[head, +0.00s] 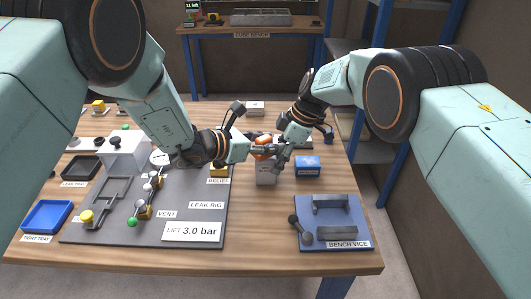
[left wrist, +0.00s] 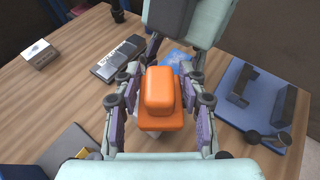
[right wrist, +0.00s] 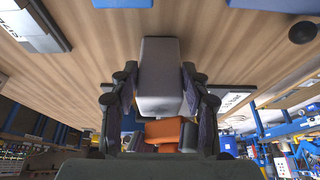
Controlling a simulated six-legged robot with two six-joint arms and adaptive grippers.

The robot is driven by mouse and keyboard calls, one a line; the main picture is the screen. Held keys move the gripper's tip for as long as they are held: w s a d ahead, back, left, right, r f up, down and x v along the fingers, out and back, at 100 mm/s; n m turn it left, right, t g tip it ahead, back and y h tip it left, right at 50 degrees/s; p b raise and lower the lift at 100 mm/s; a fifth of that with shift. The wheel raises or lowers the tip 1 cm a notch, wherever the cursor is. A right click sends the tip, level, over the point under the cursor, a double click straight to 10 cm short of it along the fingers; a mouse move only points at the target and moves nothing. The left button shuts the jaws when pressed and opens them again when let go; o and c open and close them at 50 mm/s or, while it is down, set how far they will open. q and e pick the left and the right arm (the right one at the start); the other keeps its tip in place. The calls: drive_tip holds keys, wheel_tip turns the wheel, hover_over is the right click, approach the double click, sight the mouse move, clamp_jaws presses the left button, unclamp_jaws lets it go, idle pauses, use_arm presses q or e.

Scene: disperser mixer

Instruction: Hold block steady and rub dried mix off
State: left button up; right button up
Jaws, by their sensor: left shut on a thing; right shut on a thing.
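An orange tool with a raised rounded grip (left wrist: 160,92) sits between the fingers of my left gripper (left wrist: 160,100), which is shut on it. In the head view the orange tool (head: 263,153) is partly hidden by the fingers. My right gripper (right wrist: 158,98) is shut on a pale grey block (right wrist: 158,70). In the head view the grey block (head: 265,175) shows just below the orange tool, over the table right of the leak rig. The two grippers meet there, left one higher. The orange tool is right at the block; contact and any dried mix cannot be made out.
The leak rig board (head: 190,190) with fittings lies to the left. A bench vice (head: 350,232) on a blue base is at front right. A small blue box (head: 307,166) stands close right of the block. A blue tray (head: 47,216) is at far left.

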use_arm(q)
drive_tip(key=shift+s+d+f, duration=0.1)
drive_tip(key=shift+s+d, duration=0.05)
drive_tip(key=shift+d, duration=0.05)
drive_tip(key=shift+w+a, duration=0.1)
drive_tip(key=shift+w, duration=2.2)
drive_tip(key=shift+r, duration=0.45)
drive_tip(key=shift+f, duration=0.5)
drive_tip(key=shift+s, duration=0.1)
drive_tip(key=shift+s+r, duration=0.1)
drive_tip(key=shift+s, duration=2.1)
drive_tip(key=shift+s, duration=0.1)
